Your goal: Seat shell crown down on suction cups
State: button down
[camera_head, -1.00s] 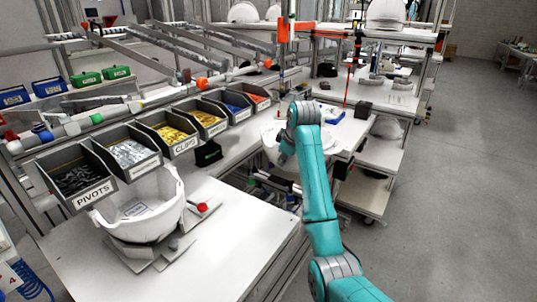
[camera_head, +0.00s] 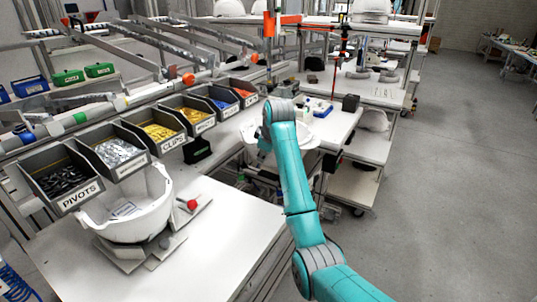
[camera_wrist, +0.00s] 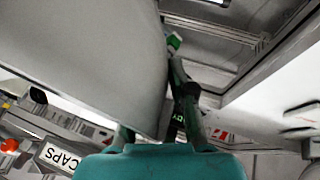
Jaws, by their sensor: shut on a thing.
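My gripper (camera_wrist: 165,115) is shut on the edge of a white helmet shell (camera_wrist: 80,50), which fills the upper left of the wrist view. One finger shows along the shell's near side; the other is mostly hidden behind it. In the head view my gripper (camera_head: 263,150) is small and partly behind my wrist, with the held shell (camera_head: 306,138) beside it past the bench end. A second white shell (camera_head: 150,219), open side up, sits on a grey fixture (camera_head: 165,252) with a red knob (camera_head: 192,204) on the front bench. I cannot make out any suction cups.
A row of labelled bins, from pivots (camera_head: 62,178) to clips (camera_head: 160,127) and beyond, overhangs the bench's back. The front bench top (camera_head: 225,230) is bare right of the fixture. Shelves with more shells (camera_head: 374,120) stand behind. Open floor (camera_head: 440,190) lies to the right.

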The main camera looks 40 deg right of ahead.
jog(key=shift+w+a+f, duration=0.25)
jog(key=shift+w, duration=0.4)
jog(key=shift+w+a+f, duration=0.2)
jog(key=shift+w+f, duration=0.05)
jog(key=shift+w, duration=0.4)
jog(key=shift+s+f, duration=0.1)
jog(key=shift+f, duration=1.85)
jog(key=c, duration=0.9)
grip_release()
jog(key=shift+f, duration=0.1)
jog(key=v, duration=1.2)
